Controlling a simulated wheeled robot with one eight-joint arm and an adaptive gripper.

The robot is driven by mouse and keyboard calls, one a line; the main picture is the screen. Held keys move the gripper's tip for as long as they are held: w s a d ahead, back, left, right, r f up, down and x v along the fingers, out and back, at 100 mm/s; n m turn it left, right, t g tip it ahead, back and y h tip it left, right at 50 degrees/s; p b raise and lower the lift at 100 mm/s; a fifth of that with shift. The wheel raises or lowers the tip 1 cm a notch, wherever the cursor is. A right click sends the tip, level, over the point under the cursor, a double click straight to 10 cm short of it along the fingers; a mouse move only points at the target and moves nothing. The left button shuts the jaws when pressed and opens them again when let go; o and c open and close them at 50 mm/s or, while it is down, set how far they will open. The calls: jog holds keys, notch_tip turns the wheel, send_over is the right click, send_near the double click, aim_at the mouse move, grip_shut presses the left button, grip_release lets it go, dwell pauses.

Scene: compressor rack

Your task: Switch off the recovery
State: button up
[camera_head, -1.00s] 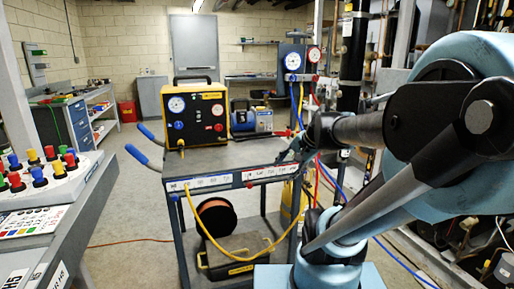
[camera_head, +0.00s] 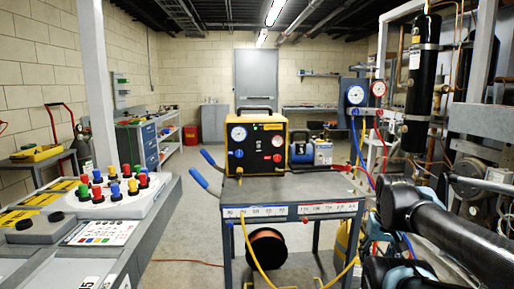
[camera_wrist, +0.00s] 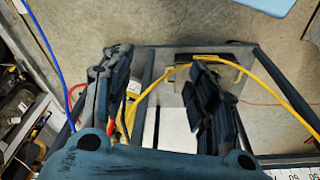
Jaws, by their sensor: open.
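The recovery unit (camera_head: 256,143) is a yellow and black box with a carry handle, standing on the cart's top (camera_head: 290,190). Its front has two round gauges, a blue knob and a red knob below them, and small red controls at the right. Which control is its power switch is too small to tell. My gripper (camera_wrist: 160,62) shows in the wrist view with its two dark fingers wide apart and nothing between them. It points down over the cart's lower frame and a yellow hose (camera_wrist: 265,75), away from the unit. The unit is not in the wrist view.
A blue vacuum pump (camera_head: 314,152) is behind the unit at right. Gauges (camera_head: 355,95) with blue and red hoses stand right of the cart. A console with coloured buttons (camera_head: 115,187) is at left. Pipes and a black cylinder (camera_head: 422,95) crowd the right side.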

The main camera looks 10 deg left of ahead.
jog(key=shift+w+f, duration=0.2)
jog(key=shift+w, duration=0.25)
